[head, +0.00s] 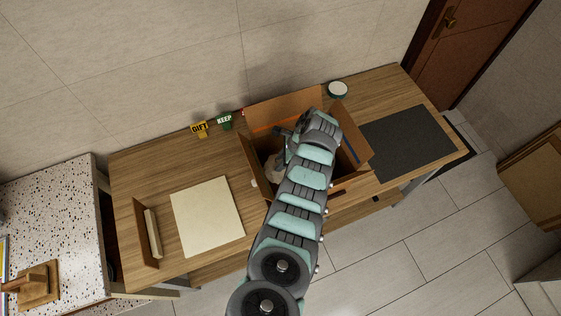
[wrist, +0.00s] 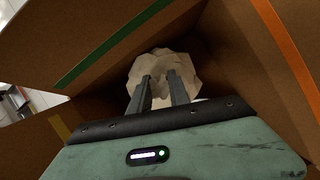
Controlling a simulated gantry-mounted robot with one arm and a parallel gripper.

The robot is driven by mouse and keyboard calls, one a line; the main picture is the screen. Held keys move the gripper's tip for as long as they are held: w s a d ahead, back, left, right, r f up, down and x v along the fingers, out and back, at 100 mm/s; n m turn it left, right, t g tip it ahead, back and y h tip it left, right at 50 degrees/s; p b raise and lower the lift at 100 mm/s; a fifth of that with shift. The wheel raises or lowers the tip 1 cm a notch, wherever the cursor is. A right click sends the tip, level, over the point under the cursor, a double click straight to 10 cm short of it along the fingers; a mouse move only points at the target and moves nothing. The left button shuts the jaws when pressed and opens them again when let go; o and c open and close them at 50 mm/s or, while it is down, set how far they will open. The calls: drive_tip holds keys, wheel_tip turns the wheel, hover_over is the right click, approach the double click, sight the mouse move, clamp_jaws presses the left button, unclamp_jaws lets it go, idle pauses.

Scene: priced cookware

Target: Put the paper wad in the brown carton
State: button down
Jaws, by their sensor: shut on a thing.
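The brown carton (head: 259,119) stands open on the wooden table with its flaps spread. The paper wad (wrist: 183,65) is crumpled and pale beige. In the wrist view it sits at the tips of my gripper (wrist: 161,82), whose fingers are shut on it. The carton's brown walls and flaps (wrist: 100,45) surround the wad in that view. In the head view the wad (head: 273,168) shows partly inside the carton opening, left of my arm. My arm hides much of the carton's inside, and I cannot tell whether the wad touches the bottom.
A cream board (head: 207,217) and a small brown holder (head: 146,234) lie on the table's left part. A dark mat (head: 407,142) lies at right. GIFT (head: 200,129) and KEEP (head: 224,121) signs and a round tin (head: 338,89) stand along the back edge.

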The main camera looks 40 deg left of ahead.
drive_tip(key=shift+f, duration=0.15)
drive_tip(key=shift+f+b, duration=0.4)
drive_tip(key=shift+f, duration=0.1)
drive_tip(key=c, duration=1.2)
unclamp_jaws()
drive_tip(key=shift+c, duration=0.2)
drive_tip(key=shift+r, duration=0.1)
drive_tip(key=shift+r+p, duration=0.6)
drive_tip(key=shift+r, duration=0.15)
drive_tip(key=shift+w+d+r, duration=0.1)
drive_tip(key=shift+w+r, duration=0.1)
drive_tip(key=shift+r, duration=0.05)
drive_tip(key=b+v, duration=0.2)
drive_tip(key=v, duration=0.9)
